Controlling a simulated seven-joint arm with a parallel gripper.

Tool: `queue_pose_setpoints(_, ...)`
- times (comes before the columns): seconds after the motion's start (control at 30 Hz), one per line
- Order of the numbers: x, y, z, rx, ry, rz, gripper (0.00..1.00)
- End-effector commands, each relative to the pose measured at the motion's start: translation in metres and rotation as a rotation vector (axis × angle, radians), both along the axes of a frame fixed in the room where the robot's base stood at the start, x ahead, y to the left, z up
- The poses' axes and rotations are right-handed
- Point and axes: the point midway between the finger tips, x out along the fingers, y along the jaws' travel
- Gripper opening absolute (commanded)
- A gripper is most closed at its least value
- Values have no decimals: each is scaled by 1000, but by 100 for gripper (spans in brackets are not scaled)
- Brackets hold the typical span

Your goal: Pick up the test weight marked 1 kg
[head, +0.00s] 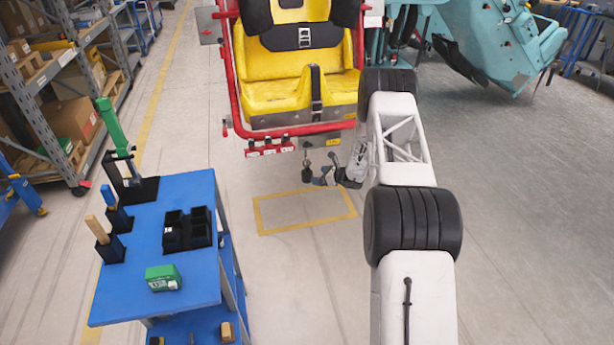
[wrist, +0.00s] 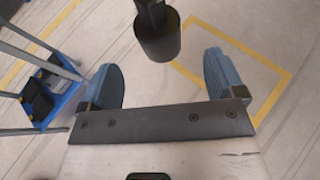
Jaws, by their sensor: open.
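A dark cylindrical weight (head: 307,174) hangs from a ring or hook below the front of the yellow seat. In the wrist view a dark cylinder (wrist: 158,42) hangs just beyond my blue fingertips, roughly midway between them. No marking can be read on it, so I cannot tell if it is the 1 kg one. My gripper (head: 325,177) is beside the weight on its right in the head view. In the wrist view my gripper (wrist: 163,78) is open, with nothing between its fingers.
The yellow seat (head: 285,92) with red bars is above the weight. A blue cart (head: 195,192) at the left carries a black compartment tray (head: 187,229), a green box (head: 163,277) and upright tools. A yellow floor outline (head: 305,210) surrounds clear floor.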

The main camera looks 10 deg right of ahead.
Motion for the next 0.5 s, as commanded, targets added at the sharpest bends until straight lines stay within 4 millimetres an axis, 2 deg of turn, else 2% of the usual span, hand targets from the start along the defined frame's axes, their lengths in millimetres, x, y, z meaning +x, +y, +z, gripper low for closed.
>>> queue_pose_setpoints(0.5, 6, 6, -3, 0, 0, 0, 88)
